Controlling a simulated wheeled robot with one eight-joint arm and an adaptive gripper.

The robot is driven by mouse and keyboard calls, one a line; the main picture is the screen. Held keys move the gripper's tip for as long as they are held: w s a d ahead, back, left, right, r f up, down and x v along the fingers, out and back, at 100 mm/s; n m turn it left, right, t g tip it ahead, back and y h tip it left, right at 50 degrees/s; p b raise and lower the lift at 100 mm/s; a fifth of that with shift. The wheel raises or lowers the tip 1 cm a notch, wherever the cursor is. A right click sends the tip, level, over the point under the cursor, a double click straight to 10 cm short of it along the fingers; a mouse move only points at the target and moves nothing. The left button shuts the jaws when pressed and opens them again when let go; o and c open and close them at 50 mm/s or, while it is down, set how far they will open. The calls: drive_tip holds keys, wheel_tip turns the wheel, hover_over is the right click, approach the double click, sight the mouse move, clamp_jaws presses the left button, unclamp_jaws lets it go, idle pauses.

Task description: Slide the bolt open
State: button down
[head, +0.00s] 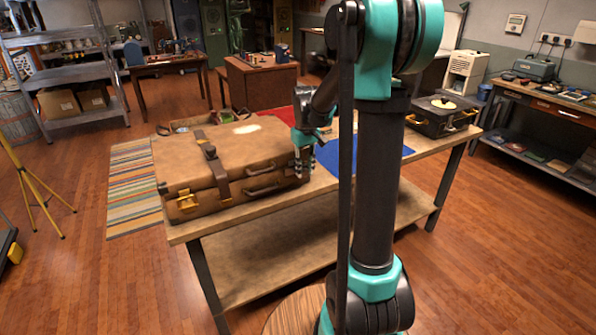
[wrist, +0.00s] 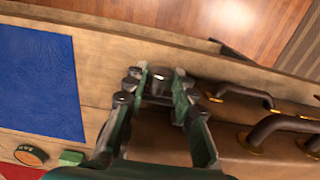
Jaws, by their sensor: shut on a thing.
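The brown leather suitcase (head: 180,160) lies flat on the workbench, with straps, a brass clasp and dark handles on its front. Its handle side shows at the right of the wrist view (wrist: 230,140). My gripper (head: 305,165) is at the right end of the suitcase. In the wrist view my gripper (wrist: 160,84) has its fingers on either side of a small dark metal piece, which looks like the bolt (wrist: 160,77), and is shut on it. The bolt's body and track are mostly hidden by the fingers.
The wooden workbench (head: 265,255) carries a blue mat (head: 385,152) and a black record-player case (head: 440,118) at its right end. A striped rug (head: 130,185) and yellow tripod (head: 38,190) stand left. A dark handle (wrist: 245,92) is close beside the fingers.

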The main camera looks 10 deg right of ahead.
sight(306, 169)
drive_tip(key=shift+d, duration=0.2)
drive_tip(key=c, duration=1.2)
unclamp_jaws()
wheel_tip(306, 169, up, 12)
drive_tip(key=s+f+m+t, duration=0.1)
drive_tip(key=s+f, duration=0.5)
drive_tip(key=s, duration=0.2)
drive_tip(key=s+f+m+t, duration=0.1)
drive_tip(key=s+f, duration=0.5)
drive_tip(key=s, duration=0.1)
drive_tip(key=s+f+m+t, duration=0.1)
drive_tip(key=s+f+t, duration=0.1)
drive_tip(key=s+f, duration=0.4)
drive_tip(key=shift+s+d+f+m, duration=0.15)
drive_tip(key=shift+s+d+f, duration=0.05)
drive_tip(key=shift+s, duration=0.5)
drive_tip(key=shift+s+d+f+m, duration=0.15)
drive_tip(key=shift+s+d+f, duration=0.05)
drive_tip(key=shift+s, duration=0.45)
